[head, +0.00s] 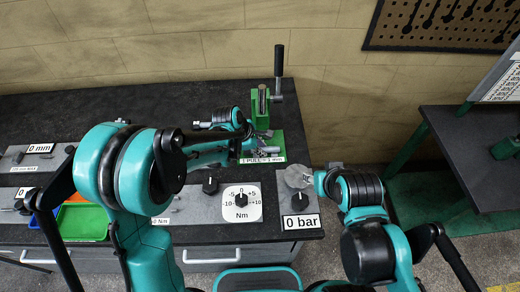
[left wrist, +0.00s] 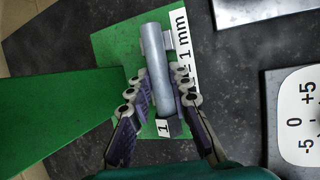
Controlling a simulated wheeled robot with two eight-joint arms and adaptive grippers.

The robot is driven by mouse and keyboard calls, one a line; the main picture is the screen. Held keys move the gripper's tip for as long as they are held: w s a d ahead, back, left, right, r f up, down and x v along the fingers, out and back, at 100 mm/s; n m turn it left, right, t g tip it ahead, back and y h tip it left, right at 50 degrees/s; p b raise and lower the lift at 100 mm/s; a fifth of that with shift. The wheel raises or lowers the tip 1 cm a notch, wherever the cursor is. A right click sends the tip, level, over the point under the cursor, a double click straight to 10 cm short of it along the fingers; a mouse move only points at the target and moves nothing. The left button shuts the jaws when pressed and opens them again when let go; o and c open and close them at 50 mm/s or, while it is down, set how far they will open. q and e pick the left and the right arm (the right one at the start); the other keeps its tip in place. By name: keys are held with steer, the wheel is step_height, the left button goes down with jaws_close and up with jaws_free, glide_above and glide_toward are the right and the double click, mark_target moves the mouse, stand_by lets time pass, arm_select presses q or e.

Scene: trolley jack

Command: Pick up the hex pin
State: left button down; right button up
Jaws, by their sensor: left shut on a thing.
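The hex pin (left wrist: 154,55) shows in the left wrist view as a smooth grey bar above a green plate (left wrist: 108,47). My left gripper (left wrist: 158,75) is shut on it, with one finger on each side of the bar. In the head view my left gripper (head: 262,140) is small beside the green stand (head: 291,145), and the pin is hard to make out there. My right gripper (head: 306,178) is over the panel near the "0 bar" label; its jaws are too unclear to read.
The green stand carries an upright block and a black-handled lever (head: 279,62). A knob (head: 210,185) and an Nm dial (head: 241,203) sit on the grey panel in front. Dark bench top is clear behind my left arm.

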arm_select(q)
steer(key=shift+r, duration=0.15)
